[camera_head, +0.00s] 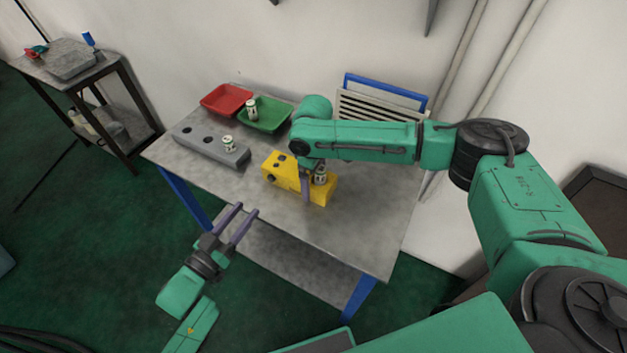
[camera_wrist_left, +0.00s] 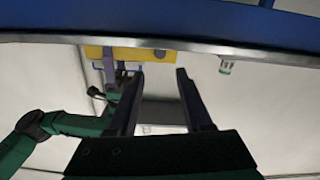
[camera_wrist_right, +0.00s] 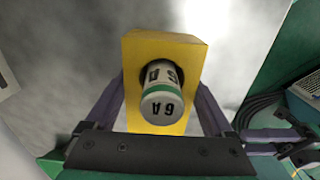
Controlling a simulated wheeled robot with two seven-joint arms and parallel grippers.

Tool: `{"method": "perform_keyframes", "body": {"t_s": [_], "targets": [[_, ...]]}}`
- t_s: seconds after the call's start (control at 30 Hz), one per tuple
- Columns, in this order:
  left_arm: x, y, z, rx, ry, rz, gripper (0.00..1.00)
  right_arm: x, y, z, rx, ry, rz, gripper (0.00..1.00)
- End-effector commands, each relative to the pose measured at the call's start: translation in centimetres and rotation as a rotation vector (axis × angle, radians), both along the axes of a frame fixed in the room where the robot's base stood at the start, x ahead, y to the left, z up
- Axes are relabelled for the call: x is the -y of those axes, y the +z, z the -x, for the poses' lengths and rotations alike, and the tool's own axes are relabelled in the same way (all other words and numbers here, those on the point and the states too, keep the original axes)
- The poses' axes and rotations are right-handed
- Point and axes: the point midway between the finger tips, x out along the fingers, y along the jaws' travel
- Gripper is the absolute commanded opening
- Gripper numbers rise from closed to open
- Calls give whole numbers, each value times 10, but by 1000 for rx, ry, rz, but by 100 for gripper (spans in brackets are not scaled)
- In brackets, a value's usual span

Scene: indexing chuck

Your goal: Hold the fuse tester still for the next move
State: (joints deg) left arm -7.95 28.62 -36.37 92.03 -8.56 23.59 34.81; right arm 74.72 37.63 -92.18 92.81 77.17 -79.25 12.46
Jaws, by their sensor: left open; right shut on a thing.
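The yellow fuse tester (camera_head: 278,168) lies on the grey table; its near end also shows in the right wrist view (camera_wrist_right: 162,45). A white fuse with a green band, marked 6A (camera_wrist_right: 162,98), stands in the tester's end. My right gripper (camera_head: 312,190) is shut on the tester, one finger on each side of the block, with the fuse between them. My left gripper (camera_head: 248,208) is open and empty, in front of the table's near edge, apart from the tester. The tester's yellow side shows beyond the left fingers in the left wrist view (camera_wrist_left: 130,53).
A grey block with holes (camera_head: 205,146) holds another fuse (camera_head: 229,143). A red tray (camera_head: 226,98) and a green tray (camera_head: 275,116) stand at the back; a fuse (camera_head: 251,108) stands in the green one. The table's front right is clear.

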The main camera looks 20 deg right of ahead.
Motion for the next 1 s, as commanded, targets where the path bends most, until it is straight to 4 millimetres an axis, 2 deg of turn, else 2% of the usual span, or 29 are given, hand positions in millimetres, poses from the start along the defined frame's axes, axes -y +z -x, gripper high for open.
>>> {"method": "perform_keyframes", "body": {"t_s": [0.07,0.13,0.2,0.23,1.0], "targets": [[0,0,0,0,0,0,50,0,0,0,1,0,0,16],[0,0,0,0,0,0,31,0,1,0,1,0,0,16],[0,0,0,0,0,0,4,0,1,0,1,0,0,16],[0,0,0,0,0,0,0,0,1,0,1,0,0,16],[0,0,0,0,0,0,0,0,1,0,2,0,-1,16]]}}
